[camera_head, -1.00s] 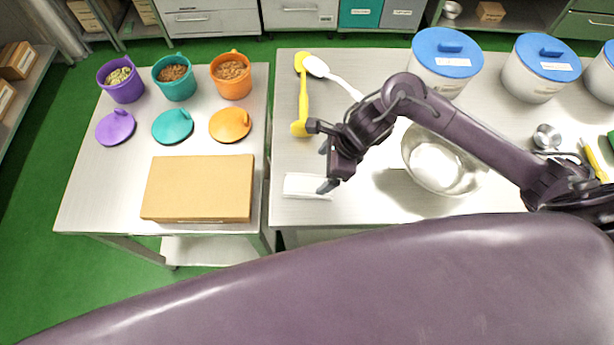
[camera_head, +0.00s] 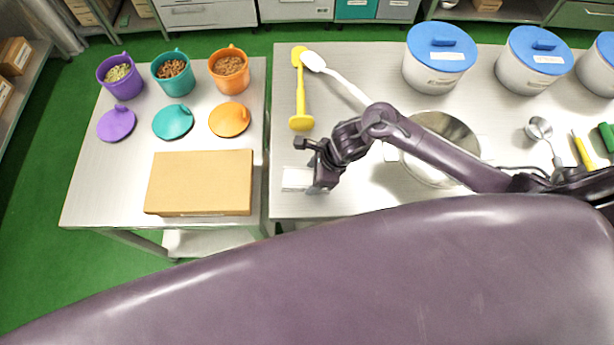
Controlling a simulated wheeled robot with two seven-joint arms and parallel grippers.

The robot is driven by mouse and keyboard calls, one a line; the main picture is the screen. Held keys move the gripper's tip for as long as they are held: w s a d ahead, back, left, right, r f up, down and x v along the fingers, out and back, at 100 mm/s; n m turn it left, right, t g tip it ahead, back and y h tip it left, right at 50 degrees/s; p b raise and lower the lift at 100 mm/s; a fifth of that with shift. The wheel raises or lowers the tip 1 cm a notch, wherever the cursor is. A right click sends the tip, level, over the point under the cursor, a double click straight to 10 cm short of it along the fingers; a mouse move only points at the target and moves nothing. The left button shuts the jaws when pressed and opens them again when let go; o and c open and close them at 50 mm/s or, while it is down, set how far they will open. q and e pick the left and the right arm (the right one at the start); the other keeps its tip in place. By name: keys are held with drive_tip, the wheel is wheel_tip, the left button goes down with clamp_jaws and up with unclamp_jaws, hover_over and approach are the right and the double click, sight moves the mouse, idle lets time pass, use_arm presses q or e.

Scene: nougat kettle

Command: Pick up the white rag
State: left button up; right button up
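The white rag (camera_head: 294,179) lies flat near the front left corner of the large steel table (camera_head: 284,209). My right gripper (camera_head: 313,175) is over the rag's right end and hides that part. Its fingers appear apart, pointing down at the rag. I cannot tell whether they touch the cloth. My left gripper is not in view.
A yellow mallet-like tool (camera_head: 300,90) and a white-headed spatula (camera_head: 340,80) lie behind the gripper. A steel bowl (camera_head: 440,130) stands under my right arm. A cardboard box (camera_head: 200,182) sits on the left table (camera_head: 95,190), with coloured pots behind it.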

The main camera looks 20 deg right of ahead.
drive_tip(key=c, duration=0.4)
drive_tip(key=shift+r, duration=0.1)
drive_tip(key=shift+c, duration=0.2)
wheel_tip(320, 180, up, 20)
